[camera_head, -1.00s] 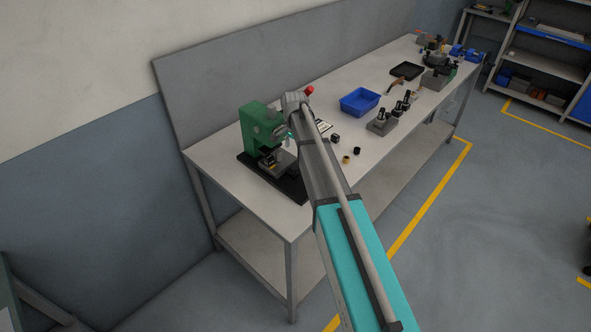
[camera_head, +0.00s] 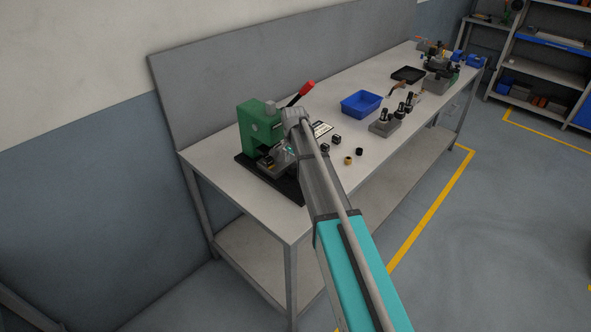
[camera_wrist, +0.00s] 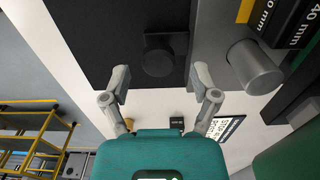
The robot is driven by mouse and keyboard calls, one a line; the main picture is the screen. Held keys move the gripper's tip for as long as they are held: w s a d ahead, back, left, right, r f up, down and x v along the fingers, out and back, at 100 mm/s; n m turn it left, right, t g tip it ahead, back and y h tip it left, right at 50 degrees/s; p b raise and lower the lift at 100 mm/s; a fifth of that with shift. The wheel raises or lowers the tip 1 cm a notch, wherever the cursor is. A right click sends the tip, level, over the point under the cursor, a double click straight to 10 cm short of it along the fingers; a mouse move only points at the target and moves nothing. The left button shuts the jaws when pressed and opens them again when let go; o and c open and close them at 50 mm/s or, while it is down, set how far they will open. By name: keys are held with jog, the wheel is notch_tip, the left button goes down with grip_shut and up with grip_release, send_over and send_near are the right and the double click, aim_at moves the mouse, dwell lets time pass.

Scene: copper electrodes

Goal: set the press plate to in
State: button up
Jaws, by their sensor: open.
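The green press (camera_head: 258,125) stands on a black base (camera_head: 288,187) at the near end of the bench. Its grey press plate (camera_head: 270,163) lies low at the front of the press, partly hidden by my arm. In the wrist view, a grey block with millimetre labels (camera_wrist: 208,30) is at the upper right, with a grey cylinder (camera_wrist: 255,68) sticking out of it. A dark round knob (camera_wrist: 158,58) shows on the black surface beside it. My gripper (camera_wrist: 162,82) is open, its two fingers spread below and either side of the knob, holding nothing.
The press lever has a red grip (camera_head: 307,87) and rises behind my wrist. A printed card (camera_head: 322,129) and several small black and brass pieces lie to the right. A blue tray (camera_head: 361,103) and a block with tools (camera_head: 385,127) stand farther along.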

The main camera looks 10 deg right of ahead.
jog(key=shift+f+b, duration=0.35)
jog(key=shift+f, duration=0.25)
